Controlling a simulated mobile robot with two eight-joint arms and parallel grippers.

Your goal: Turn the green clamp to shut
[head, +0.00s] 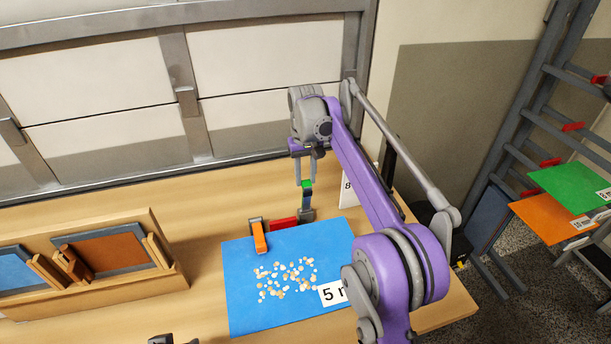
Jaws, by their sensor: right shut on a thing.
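The green clamp (307,184) stands at the back edge of a blue sheet (240,290), its lever pointing up. My right gripper (306,181) reaches down from above and is shut on the green lever. An orange clamp lever (259,237) sits at the sheet's left back edge, tilted toward the front. A red bar (284,223) lies between the two clamps. The green clamp's base is small and partly hard to make out.
Several small pale discs (285,277) and a "5" label (331,293) lie on the blue sheet. A wooden rack (160,280) with coloured panels stands at left. A white "8" card (348,192) is right of the gripper. Bare table lies between rack and sheet.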

